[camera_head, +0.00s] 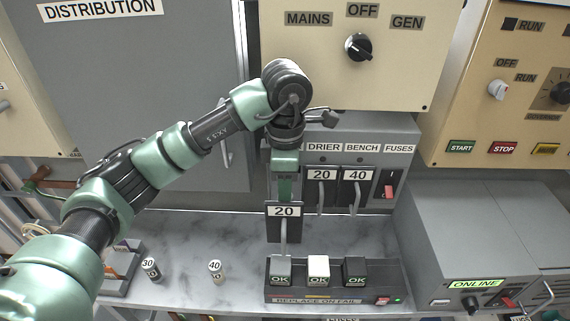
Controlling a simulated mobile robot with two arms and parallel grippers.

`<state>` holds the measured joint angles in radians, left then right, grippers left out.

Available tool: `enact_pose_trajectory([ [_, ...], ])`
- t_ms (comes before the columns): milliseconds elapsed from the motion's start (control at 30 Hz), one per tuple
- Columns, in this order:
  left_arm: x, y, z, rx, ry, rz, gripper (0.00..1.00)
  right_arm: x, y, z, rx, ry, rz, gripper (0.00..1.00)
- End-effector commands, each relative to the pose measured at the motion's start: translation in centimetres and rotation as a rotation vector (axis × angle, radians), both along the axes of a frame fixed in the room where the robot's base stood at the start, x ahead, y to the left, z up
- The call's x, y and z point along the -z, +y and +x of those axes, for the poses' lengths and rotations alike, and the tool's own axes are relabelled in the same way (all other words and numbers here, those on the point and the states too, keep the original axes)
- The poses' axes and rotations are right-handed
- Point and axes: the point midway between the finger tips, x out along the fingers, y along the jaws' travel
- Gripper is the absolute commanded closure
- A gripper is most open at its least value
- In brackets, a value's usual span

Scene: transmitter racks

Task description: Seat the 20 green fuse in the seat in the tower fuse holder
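My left arm reaches in from the left, and its wrist points down in front of the fuse panel. My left gripper (285,186) is just above and behind a black fuse holder with a "20" plate (285,212) and a grey handle. A dark green part shows between them; I cannot tell whether it is finger or fuse, or whether the gripper grips anything. The holder stands lower and nearer than the panel's others. The arm hides the panel's left position, so its label and seat are not visible. My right gripper is not in view.
The panel holds DRIER "20" (321,176) and BENCH "40" (357,176) holders. Loose "30" (150,269) and "40" (215,271) fuses stand on the grey shelf (185,245). A tester box (382,278) with three "OK" blocks sits in front; a grey cabinet (450,225) stands right.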

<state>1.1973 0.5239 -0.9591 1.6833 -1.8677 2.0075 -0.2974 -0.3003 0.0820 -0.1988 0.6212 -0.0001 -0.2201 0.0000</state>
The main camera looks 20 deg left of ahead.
Motion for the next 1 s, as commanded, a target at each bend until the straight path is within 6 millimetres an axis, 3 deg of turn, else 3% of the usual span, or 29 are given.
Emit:
enact_pose_trajectory([
  [200,-5.0,0.1,0.2,-0.002,-0.011,0.001,0.61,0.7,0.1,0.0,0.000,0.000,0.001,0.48],
  [400,-7.5,0.1,0.2,-0.002,-0.008,0.000,0.61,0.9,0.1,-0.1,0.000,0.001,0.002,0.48],
  [1000,-8.4,0.1,0.1,-0.002,-0.007,-0.001,0.61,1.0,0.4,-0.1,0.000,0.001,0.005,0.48],
])
